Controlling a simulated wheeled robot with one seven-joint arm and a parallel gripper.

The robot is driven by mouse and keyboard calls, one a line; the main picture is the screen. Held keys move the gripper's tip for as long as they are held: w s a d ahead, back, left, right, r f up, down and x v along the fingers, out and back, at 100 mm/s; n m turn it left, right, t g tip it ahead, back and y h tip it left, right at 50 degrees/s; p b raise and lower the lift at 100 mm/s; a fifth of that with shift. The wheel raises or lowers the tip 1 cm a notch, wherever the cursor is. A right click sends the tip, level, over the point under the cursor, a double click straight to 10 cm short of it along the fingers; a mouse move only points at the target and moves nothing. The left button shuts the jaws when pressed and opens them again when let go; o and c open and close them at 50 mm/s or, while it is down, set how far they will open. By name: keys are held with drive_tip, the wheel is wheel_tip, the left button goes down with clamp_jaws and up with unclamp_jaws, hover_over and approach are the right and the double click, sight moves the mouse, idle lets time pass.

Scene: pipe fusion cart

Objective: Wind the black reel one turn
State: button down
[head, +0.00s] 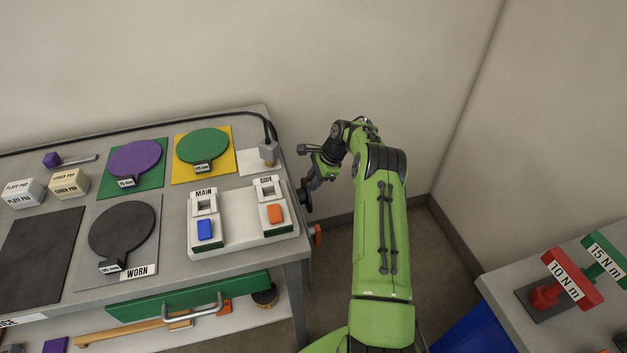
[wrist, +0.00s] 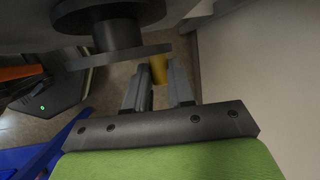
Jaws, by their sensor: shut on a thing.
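The black reel (head: 304,196) is on the right side of the cart, partly seen edge-on in the head view. In the wrist view its dark hub (wrist: 108,32) and a flat crank arm (wrist: 115,57) fill the top. A yellow handle (wrist: 159,69) stands out from the end of the crank arm. My gripper (wrist: 161,82) is shut on this yellow handle, with one finger on each side. In the head view my gripper reaches down beside the reel, and its fingertips are hard to make out.
The grey cart top (head: 170,205) holds a white switch panel (head: 242,222), paddles and pad boxes. An orange knob (head: 317,235) sticks out of the cart's side below the reel. A second table (head: 500,290) with torque handles stands at the right.

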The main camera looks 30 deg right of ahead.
drive_tip(key=shift+r, duration=0.1)
drive_tip(key=shift+s+a+r+n+t+h+b, duration=0.3)
drive_tip(key=shift+s+n+t+b, duration=0.45)
drive_tip(key=shift+t+b, duration=1.25)
drive_tip(key=shift+s+a+r+n+t+h+b, duration=0.15)
drive_tip(key=shift+s+n+t+h+b, duration=0.6)
drive_tip(key=shift+t, duration=2.05)
drive_tip(key=shift+s+a+r+n+t+y+b, duration=0.25)
drive_tip(key=shift+s+t+b, duration=0.65)
drive_tip(key=shift+t+b, duration=1.3)
drive_tip(key=shift+f+n, duration=0.1)
drive_tip(key=shift+n, duration=0.15)
drive_tip(key=c, duration=1)
unclamp_jaws()
drive_tip(key=shift+o, duration=0.2)
drive_tip(key=s+d, duration=0.1)
drive_tip(key=s, duration=1.4)
drive_tip(key=shift+s+d+r, duration=0.3)
drive_tip(key=shift+s, duration=0.05)
